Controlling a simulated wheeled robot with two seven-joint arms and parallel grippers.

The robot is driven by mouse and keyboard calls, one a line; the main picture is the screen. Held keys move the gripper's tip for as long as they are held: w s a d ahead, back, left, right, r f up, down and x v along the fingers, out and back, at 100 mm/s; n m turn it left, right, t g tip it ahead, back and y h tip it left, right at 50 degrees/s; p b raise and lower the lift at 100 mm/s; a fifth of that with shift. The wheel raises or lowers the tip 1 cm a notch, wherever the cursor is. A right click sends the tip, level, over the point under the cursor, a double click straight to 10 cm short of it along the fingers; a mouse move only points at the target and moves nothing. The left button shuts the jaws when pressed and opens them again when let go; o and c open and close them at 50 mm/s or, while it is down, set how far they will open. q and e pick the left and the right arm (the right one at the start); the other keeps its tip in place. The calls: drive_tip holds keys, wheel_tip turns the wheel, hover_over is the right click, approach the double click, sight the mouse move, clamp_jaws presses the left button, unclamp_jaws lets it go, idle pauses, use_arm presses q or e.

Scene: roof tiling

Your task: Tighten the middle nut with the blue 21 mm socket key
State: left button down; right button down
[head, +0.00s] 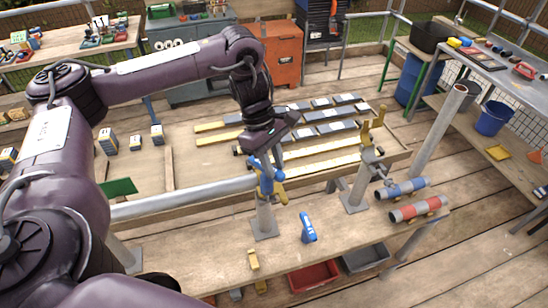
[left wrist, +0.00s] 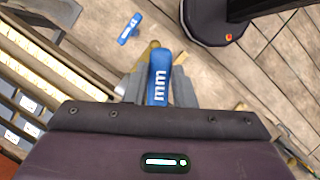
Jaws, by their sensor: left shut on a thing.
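My left gripper (head: 268,156) is shut on a blue socket key (head: 267,180), held pointing down at the brass clamp (head: 280,190) by the middle post (head: 265,217). In the left wrist view the gripper (left wrist: 158,88) grips the blue key (left wrist: 158,75); "mm" shows on it, the number is hidden. The middle nut is hidden by the key and gripper, and I cannot tell whether the key sits on it. A second blue key (head: 308,228) lies on the bench and also shows in the left wrist view (left wrist: 129,28). My right gripper is not in view.
A grey pipe (head: 185,195) runs along the bench (head: 205,260). A brass clamp (head: 373,125) stands at the right post. Blue (head: 405,188) and red (head: 418,208) cylinders lie at the right. A small brass piece (head: 253,260) lies in front. Red (head: 314,276) and grey bins sit below.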

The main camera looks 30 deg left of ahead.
use_arm(q)
drive_tip(key=shift+s+r+m+g+p, duration=0.1)
drive_tip(key=shift+m+g+p, duration=0.2)
drive_tip(key=shift+m+p, duration=0.35)
drive_tip(key=shift+m, duration=0.55)
drive_tip(key=shift+s+a+m+g, duration=0.1)
drive_tip(key=shift+s+m+g, duration=0.15)
drive_tip(key=shift+m, duration=0.45)
drive_tip(key=shift+n, duration=0.4)
drive_tip(key=shift+r, duration=2.9)
